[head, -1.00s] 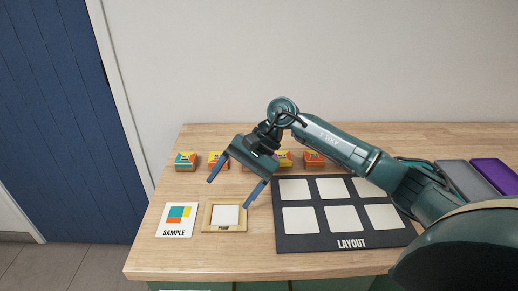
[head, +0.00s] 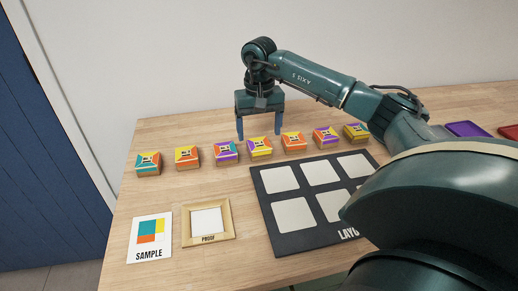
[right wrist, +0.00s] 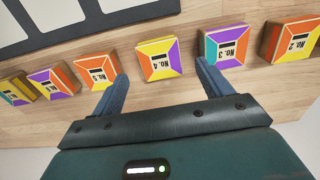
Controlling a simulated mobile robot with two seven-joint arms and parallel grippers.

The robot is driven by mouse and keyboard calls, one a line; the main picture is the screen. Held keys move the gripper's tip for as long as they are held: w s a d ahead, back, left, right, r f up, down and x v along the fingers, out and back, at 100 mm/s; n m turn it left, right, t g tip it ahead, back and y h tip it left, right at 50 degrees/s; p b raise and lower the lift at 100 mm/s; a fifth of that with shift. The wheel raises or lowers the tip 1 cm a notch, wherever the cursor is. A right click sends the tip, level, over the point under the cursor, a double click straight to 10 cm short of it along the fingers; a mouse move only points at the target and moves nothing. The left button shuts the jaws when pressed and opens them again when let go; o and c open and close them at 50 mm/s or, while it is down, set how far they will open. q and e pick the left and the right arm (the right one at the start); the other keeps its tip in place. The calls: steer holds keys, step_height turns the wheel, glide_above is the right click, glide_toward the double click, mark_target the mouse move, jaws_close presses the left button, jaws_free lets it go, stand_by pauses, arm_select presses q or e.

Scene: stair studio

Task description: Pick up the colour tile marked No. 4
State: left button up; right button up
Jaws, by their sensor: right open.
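The colour tile No. 4 (head: 260,147), a small block with yellow, orange and purple sides, sits fourth from the left in a row on the wooden table. In the right wrist view, tile No. 4 (right wrist: 160,60) lies ahead of the gap between my fingers, its label readable. My right gripper (head: 259,134) is open and empty, pointing down just behind this tile in the head view. I cannot tell its exact height above the table. My left gripper is not in view.
Neighbouring tiles stand close on both sides: a purple and teal one (head: 226,151) and an orange one (head: 294,142). In front lie the black layout board (head: 262,205), the proof frame (head: 186,228) and the sample card (head: 150,238). A purple tray (head: 466,129) is far right.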

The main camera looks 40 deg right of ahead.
mark_target(259, 144)
step_height(259, 144, down, 5)
steer(key=shift+f, duration=0.1)
stand_by(0.3)
